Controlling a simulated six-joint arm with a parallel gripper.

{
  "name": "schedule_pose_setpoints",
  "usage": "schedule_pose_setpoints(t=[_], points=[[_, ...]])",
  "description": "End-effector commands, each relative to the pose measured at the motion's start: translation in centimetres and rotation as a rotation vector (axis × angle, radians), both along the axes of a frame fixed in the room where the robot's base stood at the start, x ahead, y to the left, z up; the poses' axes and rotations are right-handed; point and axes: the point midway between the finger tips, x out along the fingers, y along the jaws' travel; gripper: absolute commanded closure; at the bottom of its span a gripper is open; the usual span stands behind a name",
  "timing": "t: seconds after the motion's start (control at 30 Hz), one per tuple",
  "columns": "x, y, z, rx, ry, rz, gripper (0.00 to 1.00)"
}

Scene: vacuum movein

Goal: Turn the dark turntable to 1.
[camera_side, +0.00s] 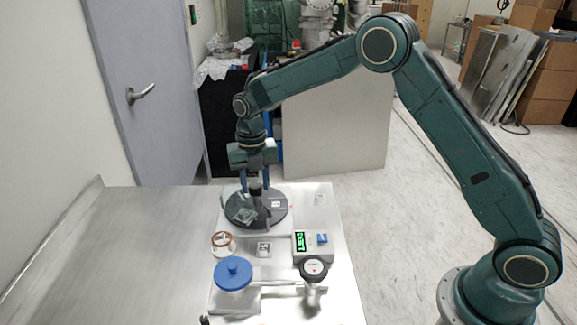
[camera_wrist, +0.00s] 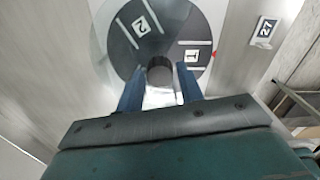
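The dark turntable (camera_side: 270,216) is a round disc on the far part of the table, with a dark upright knob (camera_side: 256,188) at its middle. In the wrist view the disc (camera_wrist: 120,55) carries a white label 2 (camera_wrist: 141,26) and a white label 1 (camera_wrist: 193,55). A small red pointer (camera_wrist: 213,53) sits at the disc's rim, close beside label 1. My gripper (camera_side: 255,184) points down over the disc. Its blue fingers (camera_wrist: 162,80) are open, one on each side of the knob (camera_wrist: 161,72), with gaps visible.
Nearer on the table are a blue-lidded container (camera_side: 233,274), a small device with a green display (camera_side: 302,242), a black-topped metal part (camera_side: 313,271) and an orange-rimmed ring (camera_side: 223,243). A tag 27 (camera_wrist: 264,31) lies beside the disc. The table's left side is clear.

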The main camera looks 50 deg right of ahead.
Motion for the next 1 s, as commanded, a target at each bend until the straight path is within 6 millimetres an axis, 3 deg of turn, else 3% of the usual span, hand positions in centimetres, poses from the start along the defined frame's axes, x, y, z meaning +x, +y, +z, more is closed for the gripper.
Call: schedule_pose_setpoints(t=[0.07, 0.57, 0.77, 1.0], points=[[0.0, 0.0, 0.0, 0.000, 0.000, -0.001, 0.48], [0.1, 0.0, 0.8, 0.000, -0.002, -0.004, 0.48], [0.1, 0.0, 2.9, 0.000, -0.005, -0.004, 0.48], [0.1, 0.0, 6.7, 0.000, -0.004, -0.003, 0.48]])
